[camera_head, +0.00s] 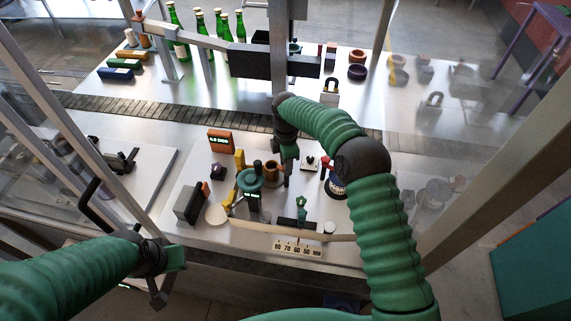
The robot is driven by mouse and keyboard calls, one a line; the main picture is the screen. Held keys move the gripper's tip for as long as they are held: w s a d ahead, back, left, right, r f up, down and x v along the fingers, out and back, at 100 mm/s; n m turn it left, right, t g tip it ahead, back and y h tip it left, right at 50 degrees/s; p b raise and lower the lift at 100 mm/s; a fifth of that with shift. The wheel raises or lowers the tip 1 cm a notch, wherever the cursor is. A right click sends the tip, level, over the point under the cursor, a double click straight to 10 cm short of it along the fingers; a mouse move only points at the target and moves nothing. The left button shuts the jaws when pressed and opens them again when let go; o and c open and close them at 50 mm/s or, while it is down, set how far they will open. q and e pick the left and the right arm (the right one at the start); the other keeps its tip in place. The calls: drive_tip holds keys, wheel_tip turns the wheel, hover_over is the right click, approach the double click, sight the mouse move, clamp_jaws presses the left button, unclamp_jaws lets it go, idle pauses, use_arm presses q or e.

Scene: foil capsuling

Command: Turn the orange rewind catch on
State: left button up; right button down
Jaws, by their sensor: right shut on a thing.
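A small orange part (206,188) shows on the dark grey box-shaped device (190,206) at the left of the work board; I cannot tell for sure that it is the rewind catch. My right gripper (287,180) points down over the middle of the board, right of the orange-brown ring (271,170) and the green-topped device (251,182). It is shut on a small dark part, mostly hidden by the fingers. My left gripper (166,279) is low at the left, off the board's front edge and away from these things; its finger opening is unclear.
An orange display box (221,140) stands at the back of the board, with a yellow upright part (240,160) near it. A white scale plate (298,248) lies at the front. Green bottles (178,35) stand beyond the conveyor (150,113). Frame posts rise on both sides.

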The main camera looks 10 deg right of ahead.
drive_tip(key=shift+w+d+n, duration=0.1)
drive_tip(key=shift+n, duration=0.7)
drive_tip(key=shift+r, duration=0.1)
drive_tip(key=c, duration=1.2)
unclamp_jaws()
drive_tip(key=shift+o, duration=0.6)
drive_tip(key=shift+d, duration=0.1)
wheel_tip(320, 180, up, 17)
drive_tip(key=b, duration=0.1)
drive_tip(key=shift+w+f+b, duration=0.15)
drive_tip(key=shift+f+b, duration=0.05)
drive_tip(key=shift+b, duration=0.1)
